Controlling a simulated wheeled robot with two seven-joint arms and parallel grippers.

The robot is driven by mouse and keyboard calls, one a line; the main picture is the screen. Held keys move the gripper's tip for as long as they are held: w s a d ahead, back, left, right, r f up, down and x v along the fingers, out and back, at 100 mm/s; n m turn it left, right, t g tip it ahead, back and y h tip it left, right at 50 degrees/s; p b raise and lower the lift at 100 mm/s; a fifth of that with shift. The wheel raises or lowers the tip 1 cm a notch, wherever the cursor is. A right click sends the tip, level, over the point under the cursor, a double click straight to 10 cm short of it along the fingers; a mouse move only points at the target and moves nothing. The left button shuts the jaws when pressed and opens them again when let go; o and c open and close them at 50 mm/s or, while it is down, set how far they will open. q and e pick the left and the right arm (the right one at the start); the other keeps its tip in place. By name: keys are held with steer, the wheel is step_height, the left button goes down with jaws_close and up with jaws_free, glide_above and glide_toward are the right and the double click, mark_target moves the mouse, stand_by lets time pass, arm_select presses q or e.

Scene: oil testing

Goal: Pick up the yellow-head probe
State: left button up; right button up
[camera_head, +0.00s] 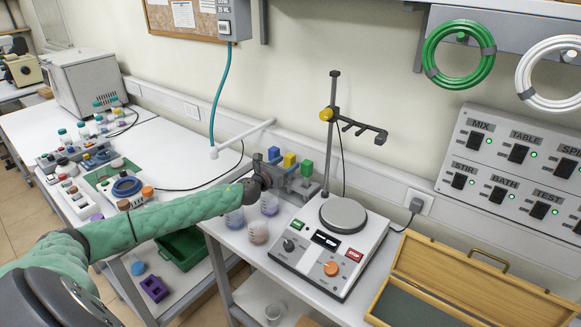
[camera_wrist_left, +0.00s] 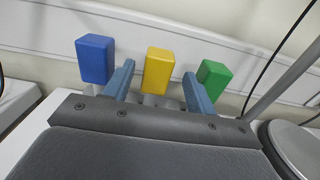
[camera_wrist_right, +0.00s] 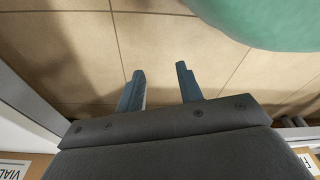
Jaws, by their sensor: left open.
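The yellow-head probe (camera_head: 290,160) stands between a blue-head probe (camera_head: 273,154) and a green-head probe (camera_head: 307,168) at the back of the bench. My left gripper (camera_head: 277,170) is open at the probes. In the left wrist view the yellow head (camera_wrist_left: 158,70) shows between my two left fingers (camera_wrist_left: 160,88), with the blue head (camera_wrist_left: 95,60) outside on the left and the green head (camera_wrist_left: 215,76) outside on the right. I cannot tell whether the fingers touch the yellow head. My right gripper (camera_wrist_right: 161,88) is open and empty above the tiled floor.
A hotplate stirrer (camera_head: 329,245) and a clamp stand (camera_head: 333,140) are right of the probes. Beakers (camera_head: 258,233) stand in front of them. An open wooden case (camera_head: 470,275) lies at the right. A side bench with bottles is at the left.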

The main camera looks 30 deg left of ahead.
mark_target(293, 159)
arm_select(q)
steer(key=shift+w+f, duration=0.1)
steer(key=shift+w, duration=0.2)
steer(key=w+p, duration=0.3)
steer(key=w, duration=0.1)
steer(key=shift+w+f, duration=0.15)
steer(key=shift+w, duration=0.2)
arm_select(e)
steer(key=s+d+f, duration=0.1)
steer(key=s, duration=0.6)
steer(key=shift+s+d+f+g, duration=0.25)
steer(key=shift+f+g, duration=0.05)
arm_select(q)
steer(key=c, duration=1.1)
arm_select(e)
steer(key=shift+s, duration=0.1)
